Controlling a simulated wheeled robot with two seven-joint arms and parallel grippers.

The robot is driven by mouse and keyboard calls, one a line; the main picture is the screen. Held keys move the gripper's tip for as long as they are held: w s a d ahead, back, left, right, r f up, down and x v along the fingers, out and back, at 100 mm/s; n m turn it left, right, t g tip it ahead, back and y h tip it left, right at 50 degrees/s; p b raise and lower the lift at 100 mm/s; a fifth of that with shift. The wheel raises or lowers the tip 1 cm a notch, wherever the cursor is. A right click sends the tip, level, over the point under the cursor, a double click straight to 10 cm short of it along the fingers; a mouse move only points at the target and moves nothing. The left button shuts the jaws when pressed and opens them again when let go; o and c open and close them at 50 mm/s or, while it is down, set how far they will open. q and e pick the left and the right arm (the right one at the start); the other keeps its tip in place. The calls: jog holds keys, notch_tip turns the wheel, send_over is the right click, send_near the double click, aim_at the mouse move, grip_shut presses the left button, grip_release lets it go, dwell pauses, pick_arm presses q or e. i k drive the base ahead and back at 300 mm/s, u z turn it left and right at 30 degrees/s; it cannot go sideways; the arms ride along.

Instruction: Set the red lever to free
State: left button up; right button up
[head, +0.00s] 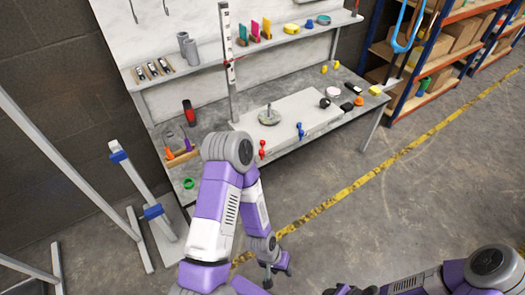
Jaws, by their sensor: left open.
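A small red lever (262,148) is at the front edge of the workbench (285,148), just right of my left arm's elbow. It is too small to tell its setting or read any marks. My left gripper (278,275) is open and empty. It points down in front of the bench, well below the red lever in the picture and apart from it. My right arm comes in at the lower right. Its dark gripper end (350,289) is cut by the bottom edge, so its jaws cannot be made out.
A similar blue lever (300,130) is right of the red one. A round grey part with a peg (269,116) sits on the pale board behind. A red and black bottle (190,112) stands at the left. A grey frame with blue clamps (140,185) stands left. Floor in front is clear.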

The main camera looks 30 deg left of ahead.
aim_at(261, 153)
jog(key=z, duration=0.55)
jog(key=k, duration=1.3)
jog(key=u, duration=0.15)
jog(key=i, duration=0.6)
jog(key=u, duration=0.65)
jog(key=i, duration=0.9)
jog(key=z, duration=0.4)
